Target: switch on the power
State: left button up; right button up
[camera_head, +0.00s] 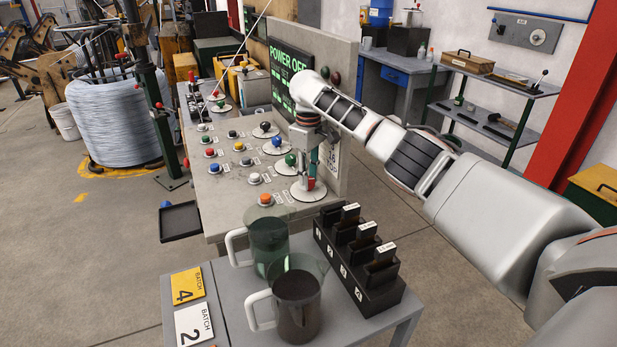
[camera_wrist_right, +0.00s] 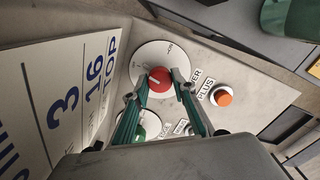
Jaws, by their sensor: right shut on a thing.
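The console (camera_head: 225,190) has a screen (camera_head: 292,75) that reads "POWER OFF" in green. A red rotary knob (camera_head: 311,184) on a round white plate sits at the console's near right corner. In the right wrist view the same red knob (camera_wrist_right: 159,80) shows a pale pointer line, and part of a label ending in "WER" stands beside its plate. My right gripper (camera_head: 312,170) points down over it, its two fingers (camera_wrist_right: 158,84) closed on the knob's sides. My left gripper is not in view.
An orange button (camera_wrist_right: 223,97) sits close to the red knob. Several coloured buttons and knobs cover the console. In front stands a grey table with two jugs (camera_head: 297,295) and a black slotted rack (camera_head: 368,290). An upright sign (camera_wrist_right: 65,95) stands close by the gripper.

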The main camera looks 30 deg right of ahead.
jog(key=m, duration=0.4)
jog(key=shift+m, duration=0.3)
jog(key=m, duration=0.4)
jog(key=shift+m, duration=0.3)
jog(key=m, duration=0.3)
jog(key=shift+f, duration=0.1)
jog(key=shift+m, duration=1.6)
jog(key=o, duration=1.1)
